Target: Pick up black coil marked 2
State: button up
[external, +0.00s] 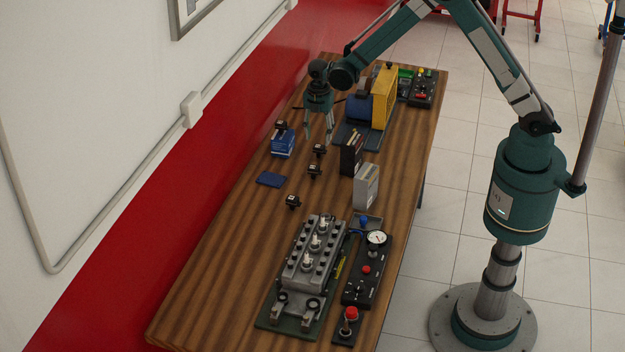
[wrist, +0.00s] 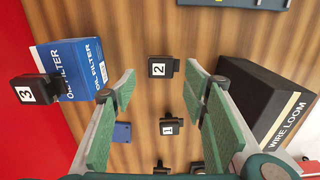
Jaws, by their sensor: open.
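The black coil marked 2 (wrist: 158,68) lies on the wooden table, its white label facing up in the wrist view. My gripper (external: 319,138) is open and empty, fingers pointing down. In the wrist view, my gripper's green fingers (wrist: 161,80) stand wide apart, with coil 2 showing between them near their tips. I cannot tell the exact height gap. A coil marked 1 (wrist: 168,127) lies nearer. A coil marked 3 (wrist: 33,90) sits at the blue oil filter box.
The blue oil filter box (external: 283,144) stands left of the fingers. The black wire loom box (external: 351,153) stands close on the right. A grey box (external: 366,187), a blue pad (external: 271,179), and an engine block (external: 312,255) are nearer. Bare table (external: 215,275) lies at front left.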

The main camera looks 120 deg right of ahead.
aim_at(318, 150)
jog(key=shift+f, duration=1.2)
jog(key=shift+f, duration=0.1)
jog(key=shift+s+f+p, duration=0.15)
jog(key=shift+f+p, duration=0.45)
jog(key=shift+f, duration=1.9)
jog(key=c, duration=0.8)
